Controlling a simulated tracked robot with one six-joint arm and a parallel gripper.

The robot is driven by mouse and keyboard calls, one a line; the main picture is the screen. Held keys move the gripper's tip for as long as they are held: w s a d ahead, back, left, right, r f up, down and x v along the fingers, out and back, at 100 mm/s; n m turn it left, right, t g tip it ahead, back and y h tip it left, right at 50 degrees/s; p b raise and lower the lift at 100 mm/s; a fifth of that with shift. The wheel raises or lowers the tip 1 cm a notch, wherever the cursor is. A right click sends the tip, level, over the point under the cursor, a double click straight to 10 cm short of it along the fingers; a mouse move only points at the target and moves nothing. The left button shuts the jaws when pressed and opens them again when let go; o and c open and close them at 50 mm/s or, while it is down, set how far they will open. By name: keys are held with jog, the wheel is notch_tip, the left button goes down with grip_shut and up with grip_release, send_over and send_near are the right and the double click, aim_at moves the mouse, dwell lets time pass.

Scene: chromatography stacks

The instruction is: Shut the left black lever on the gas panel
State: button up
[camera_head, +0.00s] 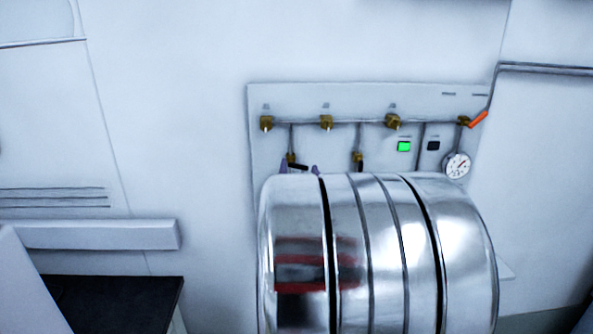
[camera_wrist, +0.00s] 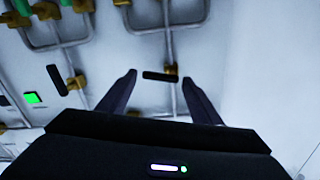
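The gas panel (camera_head: 350,100) is a pale board on the wall. Its left black lever (camera_head: 298,167) lies crosswise to its pipe, on a brass valve (camera_head: 291,157). In the wrist view, which is turned about, this lever (camera_wrist: 153,75) appears in the middle, between the fingertips of my gripper (camera_wrist: 160,77). The fingers are apart, with gaps on both sides of the lever. In the head view only the purplish fingertips of my gripper (camera_head: 300,169) show, around the lever. I cannot tell the depth between fingertips and lever.
The other black lever (camera_wrist: 57,80) runs along its pipe. Brass fittings (camera_head: 326,122) line the panel top, with a green light (camera_head: 403,146), a gauge (camera_head: 457,165) and an orange handle (camera_head: 478,120) at right. My shiny arm hides the panel's lower part.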

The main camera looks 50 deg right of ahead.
jog(key=c, duration=0.8)
jog(key=shift+c, duration=0.2)
jog(key=shift+r+n, duration=0.2)
jog(key=shift+n, duration=0.6)
jog(key=shift+r+n, duration=0.15)
jog(key=shift+n, duration=0.65)
jog(key=o, duration=1)
jog(key=shift+o, duration=0.2)
jog(key=shift+a, duration=0.15)
